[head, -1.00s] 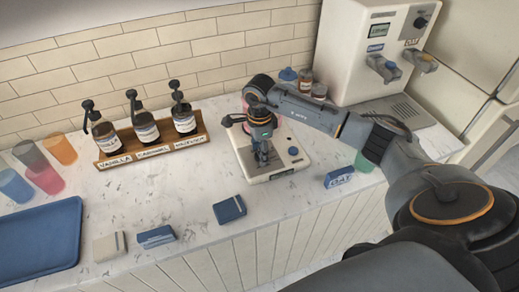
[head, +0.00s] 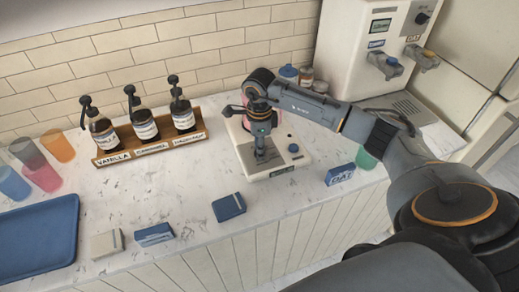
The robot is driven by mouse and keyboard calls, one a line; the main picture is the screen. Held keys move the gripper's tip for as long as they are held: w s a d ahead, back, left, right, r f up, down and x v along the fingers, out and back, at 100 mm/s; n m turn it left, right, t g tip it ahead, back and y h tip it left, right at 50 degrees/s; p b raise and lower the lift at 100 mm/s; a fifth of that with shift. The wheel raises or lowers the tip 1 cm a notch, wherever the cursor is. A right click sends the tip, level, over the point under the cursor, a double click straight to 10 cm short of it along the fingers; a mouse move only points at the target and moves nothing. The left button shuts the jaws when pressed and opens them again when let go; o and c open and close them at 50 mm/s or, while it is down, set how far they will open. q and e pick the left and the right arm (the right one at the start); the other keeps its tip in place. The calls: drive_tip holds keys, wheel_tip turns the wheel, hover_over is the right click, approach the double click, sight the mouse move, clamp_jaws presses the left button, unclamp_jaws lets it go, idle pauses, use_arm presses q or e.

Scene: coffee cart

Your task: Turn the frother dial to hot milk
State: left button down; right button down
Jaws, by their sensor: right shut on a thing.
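A pink cup-like thing shows partly behind my arm. My right gripper (head: 262,158) points down over the middle of the frother's top. It is shut on the dial, which the fingers hide, so its setting cannot be read. My left gripper is not in view.
A wooden rack (head: 160,148) with three pump bottles stands left of the frother. Boxes (head: 229,207) lie along the front edge, with an OAT box (head: 340,175) at right. A blue tray (head: 38,238) and several cups are at left. A dispenser machine (head: 350,50) stands behind.

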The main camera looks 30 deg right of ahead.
drive_tip(key=m+b, duration=0.1)
drive_tip(key=m, duration=0.2)
drive_tip(key=shift+f+m+b, duration=0.1)
drive_tip(key=shift+m+b, duration=0.25)
drive_tip(key=shift+m, duration=0.05)
drive_tip(key=m+b, duration=0.1)
drive_tip(key=m, duration=0.3)
drive_tip(key=shift+m+b, duration=0.3)
drive_tip(key=shift+b, duration=0.05)
drive_tip(key=m+b, duration=0.1)
drive_tip(key=m, duration=0.7)
drive_tip(key=shift+b, duration=0.35)
drive_tip(key=m, duration=0.4)
drive_tip(key=shift+m, duration=0.3)
drive_tip(key=m, duration=0.3)
drive_tip(key=shift+m, duration=0.3)
drive_tip(key=m, duration=0.4)
drive_tip(key=shift+m, duration=2.2)
